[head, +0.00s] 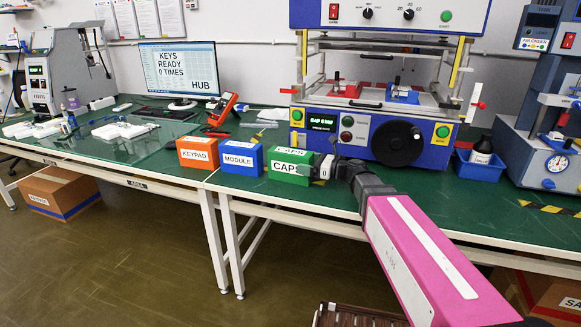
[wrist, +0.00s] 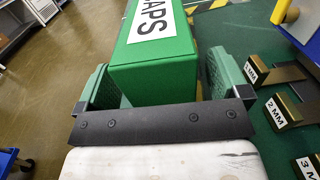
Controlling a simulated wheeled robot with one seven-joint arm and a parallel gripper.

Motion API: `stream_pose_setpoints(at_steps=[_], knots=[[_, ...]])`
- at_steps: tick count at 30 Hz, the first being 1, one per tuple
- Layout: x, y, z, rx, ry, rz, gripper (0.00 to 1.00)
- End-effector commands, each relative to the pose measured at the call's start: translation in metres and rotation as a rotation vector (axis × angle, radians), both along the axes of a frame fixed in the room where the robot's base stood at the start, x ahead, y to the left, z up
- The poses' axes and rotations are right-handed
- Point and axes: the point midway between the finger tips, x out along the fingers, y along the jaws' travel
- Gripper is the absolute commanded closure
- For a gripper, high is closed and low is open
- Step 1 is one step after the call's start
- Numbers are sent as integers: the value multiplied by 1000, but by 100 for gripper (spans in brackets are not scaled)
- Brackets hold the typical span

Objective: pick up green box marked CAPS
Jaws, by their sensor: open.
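The green box marked CAPS (head: 289,161) stands on the green bench top near its front edge, at the right end of a row of boxes. My gripper (head: 324,168) is at its right side in the head view. In the wrist view the open jaws (wrist: 160,85) have one green pad on each side of the box (wrist: 154,78). A gap shows between the box and the right pad; whether the left pad touches cannot be told. The box rests on the bench.
The blue MODULE box (head: 241,157) and orange KEYPAD box (head: 198,153) stand to the left. A blue-and-white test press (head: 357,138) stands close behind. Blocks marked in MM (wrist: 281,112) lie right of the jaws in the wrist view.

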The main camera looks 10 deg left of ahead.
Motion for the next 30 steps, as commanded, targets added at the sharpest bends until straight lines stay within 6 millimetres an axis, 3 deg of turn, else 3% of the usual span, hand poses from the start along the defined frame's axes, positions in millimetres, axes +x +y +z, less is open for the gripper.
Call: stream_pose_setpoints(at_steps=[4, 12, 17, 18, 30], knots=[[3, 19, 0, 0, 0, 2, 6], [3, 22, 0, 0, 0, 0, 10], [3, 22, 0, 0, 0, 0, 62], [3, 22, 0, 0, 0, 0, 67], [3, 22, 5, 1, -1, 0, 67]])
